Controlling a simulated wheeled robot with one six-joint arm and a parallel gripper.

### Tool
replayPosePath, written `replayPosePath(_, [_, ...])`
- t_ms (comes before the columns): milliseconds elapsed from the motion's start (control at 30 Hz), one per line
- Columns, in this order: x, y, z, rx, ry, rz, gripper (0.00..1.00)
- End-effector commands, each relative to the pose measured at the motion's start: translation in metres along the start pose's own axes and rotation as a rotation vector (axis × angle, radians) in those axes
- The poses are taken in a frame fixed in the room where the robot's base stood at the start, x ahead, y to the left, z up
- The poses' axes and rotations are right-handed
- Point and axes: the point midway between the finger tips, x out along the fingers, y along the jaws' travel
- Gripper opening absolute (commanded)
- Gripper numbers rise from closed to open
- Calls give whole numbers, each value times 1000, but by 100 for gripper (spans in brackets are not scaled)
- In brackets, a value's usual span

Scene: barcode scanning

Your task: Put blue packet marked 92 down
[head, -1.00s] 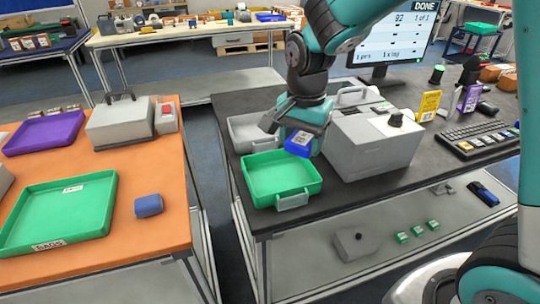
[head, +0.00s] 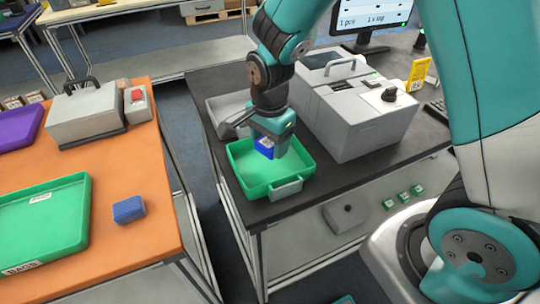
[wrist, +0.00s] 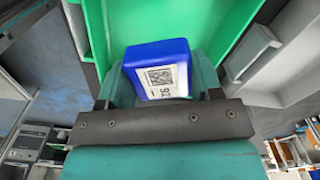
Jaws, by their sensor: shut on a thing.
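The blue packet marked 92 (wrist: 158,68) is in my gripper, with its white label and code facing the wrist camera. It also shows in the head view (head: 264,147), partly hidden by the gripper. My gripper (head: 272,140) is shut on the packet, over the back part of the green tray (head: 262,187) on the dark table. In the wrist view the green tray (wrist: 225,25) lies behind the packet. I cannot tell how high the packet is above the tray floor. The visible tray floor is empty.
A grey machine (head: 365,125) stands right of the tray, and a grey tray (head: 226,108) lies behind it. On the orange table at left are another blue packet (head: 128,209), a green tray (head: 75,240) and a grey box (head: 88,115).

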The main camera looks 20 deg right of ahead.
Motion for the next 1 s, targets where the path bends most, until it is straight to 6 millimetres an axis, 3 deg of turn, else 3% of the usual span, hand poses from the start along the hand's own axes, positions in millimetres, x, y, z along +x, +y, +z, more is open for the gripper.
replayPosePath(400, [50,-1,1,-2,0,1,27])
replayPosePath(833, [58,-1,1,-2,0,-2,27])
replayPosePath(867, [57,-1,1,-2,0,-2,66])
replayPosePath(933, [56,-1,1,-2,0,-2,82])
replayPosePath(1000, [56,-1,1,-2,0,-2,85])
